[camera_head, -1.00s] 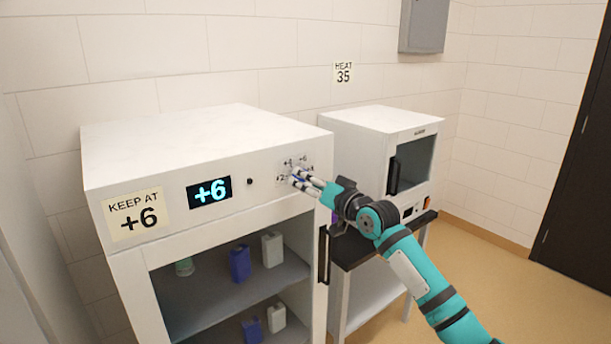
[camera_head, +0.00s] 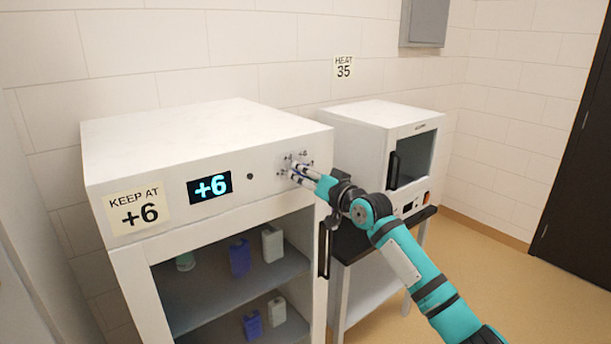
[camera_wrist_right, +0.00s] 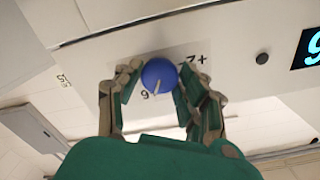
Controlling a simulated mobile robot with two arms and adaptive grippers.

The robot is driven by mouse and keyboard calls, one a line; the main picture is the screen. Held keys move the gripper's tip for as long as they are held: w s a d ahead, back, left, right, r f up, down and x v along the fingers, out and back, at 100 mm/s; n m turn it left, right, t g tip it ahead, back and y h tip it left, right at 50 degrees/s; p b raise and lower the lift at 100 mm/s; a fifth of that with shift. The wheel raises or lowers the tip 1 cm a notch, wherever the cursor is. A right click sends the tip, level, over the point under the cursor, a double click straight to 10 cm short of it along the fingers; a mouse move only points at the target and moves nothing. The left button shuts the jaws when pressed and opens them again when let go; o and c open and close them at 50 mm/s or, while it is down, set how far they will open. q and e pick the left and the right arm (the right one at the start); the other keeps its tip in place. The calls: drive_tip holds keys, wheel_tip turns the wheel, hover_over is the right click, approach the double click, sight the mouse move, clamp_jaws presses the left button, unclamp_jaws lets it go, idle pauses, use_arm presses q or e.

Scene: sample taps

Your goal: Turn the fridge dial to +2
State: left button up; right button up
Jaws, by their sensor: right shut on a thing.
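The fridge dial (camera_wrist_right: 160,76) is a round blue knob with a pale pointer mark, in the right wrist view. The mark points down-left there, toward a printed digit. A "+2" label (camera_wrist_right: 195,62) shows upside down just right of the dial. My right gripper (camera_wrist_right: 162,88) has one finger on each side of the dial and is shut on it. In the head view the right gripper (camera_head: 293,172) reaches the dial panel and mostly hides the dial. The fridge display (camera_head: 210,187) reads +6. My left gripper is not in view.
A "KEEP AT +6" sign (camera_head: 138,208) is on the fridge front (camera_head: 262,203), left of the display. Bottles stand on its shelves (camera_head: 220,290). A heating cabinet (camera_head: 375,150) stands to the right on a dark-topped stand, below a "HEAT 35" sign (camera_head: 344,67). Floor at right is clear.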

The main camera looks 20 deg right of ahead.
drive_tip(key=shift+n, duration=0.3)
drive_tip(key=shift+d+n+p, duration=0.1)
drive_tip(key=shift+n+p, duration=2.55)
drive_tip(key=shift+n, duration=8.85)
drive_tip(key=shift+f+n, duration=0.1)
drive_tip(key=shift+n, duration=0.2)
